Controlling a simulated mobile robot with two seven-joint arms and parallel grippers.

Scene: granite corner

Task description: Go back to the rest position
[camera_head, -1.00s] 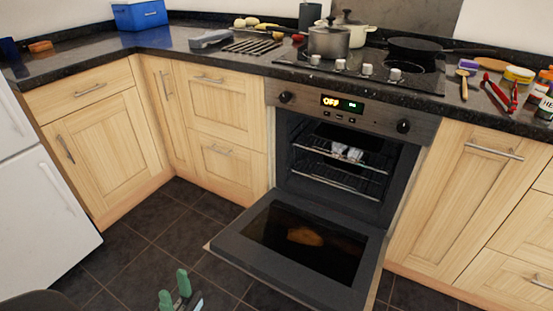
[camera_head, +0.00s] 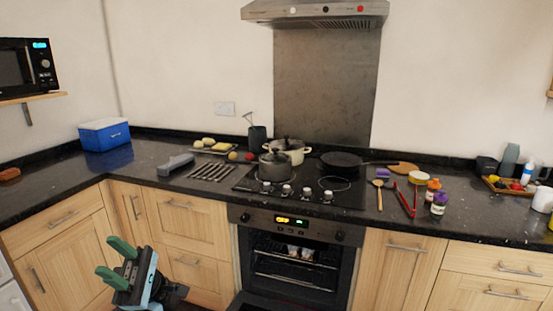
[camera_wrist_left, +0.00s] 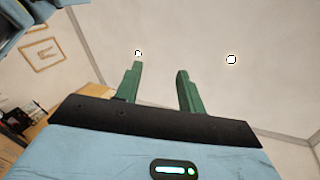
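My left gripper (camera_head: 106,256) is raised in the lower left of the head view, in front of the base cabinets. Its two green fingers are apart with nothing between them. In the left wrist view the left gripper (camera_wrist_left: 158,72) also shows open and empty, pointing towards the plain ceiling. My right gripper is in neither current view.
The oven (camera_head: 290,262) is open, its lowered door (camera_head: 262,302) cut off by the frame's bottom edge. A dark counter (camera_head: 140,178) carries a blue box (camera_head: 104,134), pots (camera_head: 275,166), a frying pan (camera_head: 342,159) and utensils. A microwave (camera_head: 22,64) hangs left.

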